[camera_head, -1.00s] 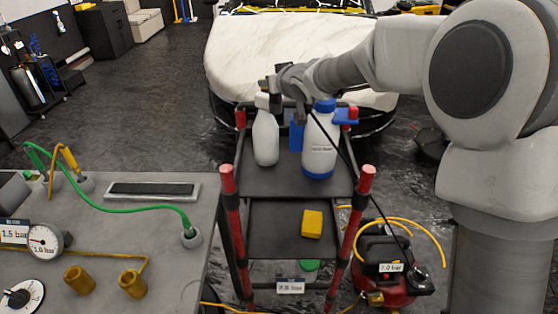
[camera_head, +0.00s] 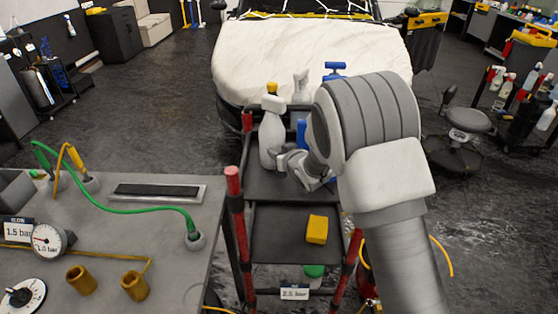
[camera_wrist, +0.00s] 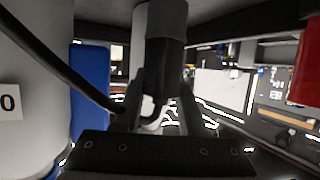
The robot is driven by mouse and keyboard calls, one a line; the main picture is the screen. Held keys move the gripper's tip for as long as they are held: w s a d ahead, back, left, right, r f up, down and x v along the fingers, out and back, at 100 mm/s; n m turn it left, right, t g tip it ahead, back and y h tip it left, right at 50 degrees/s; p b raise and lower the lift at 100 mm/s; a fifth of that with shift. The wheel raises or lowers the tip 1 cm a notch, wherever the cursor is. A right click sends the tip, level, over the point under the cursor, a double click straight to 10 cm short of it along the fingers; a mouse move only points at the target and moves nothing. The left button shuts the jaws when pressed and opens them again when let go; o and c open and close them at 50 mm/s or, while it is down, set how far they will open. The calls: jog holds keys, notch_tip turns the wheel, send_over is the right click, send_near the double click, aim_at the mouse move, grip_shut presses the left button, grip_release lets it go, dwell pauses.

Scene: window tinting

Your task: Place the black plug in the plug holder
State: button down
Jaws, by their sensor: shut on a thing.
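In the wrist view my gripper (camera_wrist: 162,108) is shut on a dark, rounded plug-like thing (camera_wrist: 165,58), which I take to be the black plug. A black cable (camera_wrist: 55,58) runs in from the upper left towards the fingers. In the head view my gripper (camera_head: 281,158) is low over the cart's upper shelf, beside the white spray bottle (camera_head: 271,138); the plug is hidden there. On the grey bench at left, a green hose (camera_head: 120,208) and a yellow hose end in grey sockets. I cannot tell which thing is the plug holder.
The black cart (camera_head: 264,183) has red-capped posts (camera_head: 232,182). A yellow block (camera_head: 317,229) lies on its lower shelf. In the wrist view, a white container (camera_wrist: 30,60), a blue thing (camera_wrist: 89,90) and a red post (camera_wrist: 305,65) are close. Two brass cylinders (camera_head: 135,285) stand on the bench.

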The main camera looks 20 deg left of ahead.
jog(key=shift+f, duration=1.7)
jog(key=shift+f, duration=0.1)
jog(key=shift+c, duration=2.4)
grip_release()
jog(key=shift+s+r, duration=0.1)
jog(key=shift+r, duration=0.1)
jog(key=b+v, duration=0.1)
jog(key=v, duration=1)
jog(key=shift+s+d, duration=0.25)
jog(key=shift+s, duration=0.05)
jog(key=shift+r, duration=0.15)
